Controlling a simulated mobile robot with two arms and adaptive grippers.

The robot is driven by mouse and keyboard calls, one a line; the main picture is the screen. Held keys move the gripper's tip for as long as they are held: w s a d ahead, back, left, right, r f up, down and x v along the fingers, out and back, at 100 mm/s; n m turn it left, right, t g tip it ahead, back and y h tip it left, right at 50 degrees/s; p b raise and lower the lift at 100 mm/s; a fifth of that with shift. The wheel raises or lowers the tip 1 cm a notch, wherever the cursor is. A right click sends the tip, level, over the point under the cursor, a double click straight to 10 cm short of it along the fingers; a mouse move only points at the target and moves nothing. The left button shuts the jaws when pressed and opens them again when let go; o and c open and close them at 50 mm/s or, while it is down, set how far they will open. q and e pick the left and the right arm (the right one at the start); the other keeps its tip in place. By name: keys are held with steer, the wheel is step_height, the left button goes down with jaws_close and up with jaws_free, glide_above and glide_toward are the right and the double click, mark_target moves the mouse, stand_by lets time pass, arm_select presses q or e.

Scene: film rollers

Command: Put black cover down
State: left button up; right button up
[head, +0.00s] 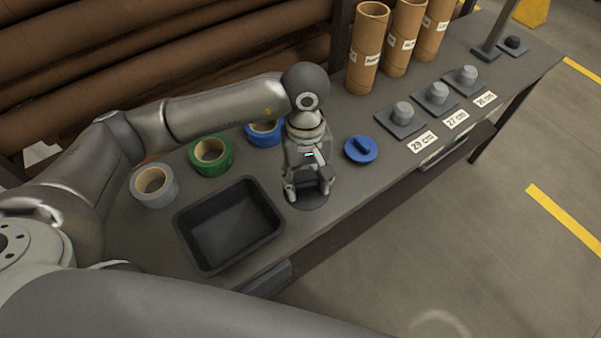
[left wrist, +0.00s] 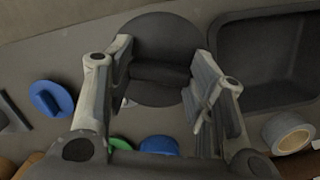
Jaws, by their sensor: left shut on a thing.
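The black cover (left wrist: 166,35) is a round dark disc with a raised grip bar. In the left wrist view my left gripper (left wrist: 160,78) is shut on that bar, one finger on each side. In the head view my left gripper (head: 308,192) points down over the black cover (head: 309,201), near the table's front edge, between the black tray and the blue cover. The gripper hides part of the cover. I cannot tell whether the cover touches the table. My right gripper is not in view.
A black tray (head: 180,228) stands left of the gripper. A blue cover (head: 361,150) lies to its right. Grey (head: 154,186), green (head: 211,156) and blue (head: 264,134) tape rolls lie behind. Cardboard tubes (head: 367,50) and grey plugs on bases (head: 402,117) stand farther right.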

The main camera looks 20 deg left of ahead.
mark_target(298, 176)
arm_select(q)
steer(key=w+a+f, duration=0.1)
steer(key=f, duration=0.1)
steer(key=w+a+f+p, duration=0.1)
steer(key=w+f, duration=0.1)
steer(key=w+a+f, duration=0.1)
steer(key=f, duration=0.1)
steer(key=shift+w+a+p, duration=0.15)
steer(key=shift+w+p, duration=0.05)
steer(key=shift+p, duration=0.1)
step_height(298, 176, down, 3)
steer(key=shift+r+p, duration=0.1)
steer(key=shift+p, duration=0.75)
steer(key=shift+s+f, duration=0.2)
steer(key=o, duration=1)
steer(key=shift+w+f, duration=0.1)
steer(key=shift+f, duration=0.05)
steer(key=shift+o, duration=0.2)
steer(key=shift+w, duration=0.1)
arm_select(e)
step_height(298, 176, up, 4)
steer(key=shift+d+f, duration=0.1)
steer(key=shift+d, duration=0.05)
arm_select(q)
steer(key=shift+r, duration=0.2)
